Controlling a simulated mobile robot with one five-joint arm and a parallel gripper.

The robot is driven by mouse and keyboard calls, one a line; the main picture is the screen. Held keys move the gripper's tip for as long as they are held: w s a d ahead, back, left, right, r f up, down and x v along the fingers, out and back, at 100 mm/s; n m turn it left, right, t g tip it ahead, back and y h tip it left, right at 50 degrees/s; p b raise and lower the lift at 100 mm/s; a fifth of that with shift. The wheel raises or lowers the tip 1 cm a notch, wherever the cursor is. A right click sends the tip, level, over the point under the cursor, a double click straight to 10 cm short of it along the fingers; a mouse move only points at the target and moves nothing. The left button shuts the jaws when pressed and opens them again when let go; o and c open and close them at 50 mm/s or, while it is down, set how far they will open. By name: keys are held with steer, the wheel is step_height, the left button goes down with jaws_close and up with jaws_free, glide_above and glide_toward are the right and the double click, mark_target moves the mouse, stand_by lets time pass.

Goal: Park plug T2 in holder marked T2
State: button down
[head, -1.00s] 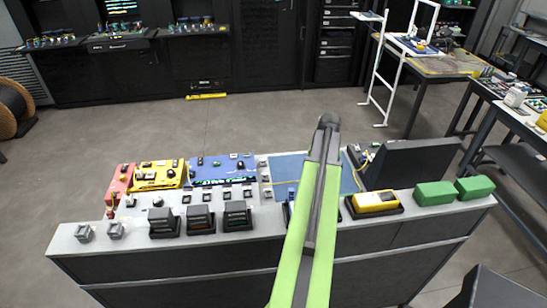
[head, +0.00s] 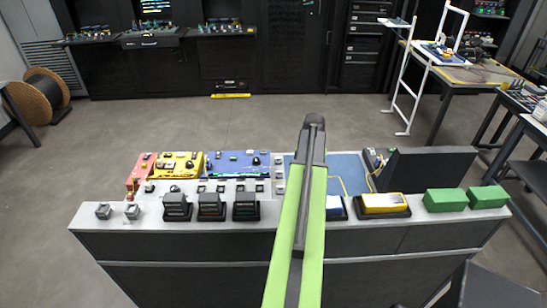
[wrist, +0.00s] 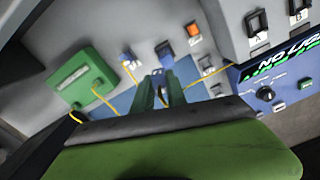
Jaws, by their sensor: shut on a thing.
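My gripper (wrist: 160,92) shows in the wrist view, its two dark green fingers close together over a blue mat. It is shut on a small dark-blue plug (wrist: 157,73), mostly hidden between the fingertips. A yellow fibre (wrist: 210,74) runs past the fingers to the right. I cannot read a mark on the plug. I cannot make out a holder marked T2. In the head view my green arm hides the gripper and part of the blue mat (head: 345,163).
Black holders marked A (wrist: 257,22) and B (wrist: 297,12) stand at upper right in the wrist view. A green box (wrist: 82,76) is at left. The console also carries yellow (head: 178,165) and blue (head: 238,164) units, and a dark raised panel (head: 430,167).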

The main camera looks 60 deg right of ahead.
steer(key=shift+a, duration=0.15)
steer(key=shift+w, duration=0.3)
steer(key=w+d+f+n+b, duration=0.25)
steer(key=w+d, duration=0.25)
steer(key=w, duration=0.4)
steer(key=w+d+f+n+b, duration=0.1)
steer(key=w+d+f+b, duration=0.3)
steer(key=w, duration=0.6)
steer(key=f+b, duration=0.6)
steer(key=shift+s, duration=0.3)
steer(key=shift+s+f+b, duration=0.1)
steer(key=shift+f+b, duration=0.45)
steer(key=shift+b, duration=0.05)
steer(key=c, duration=1.3)
jaws_free()
steer(key=shift+o, duration=0.2)
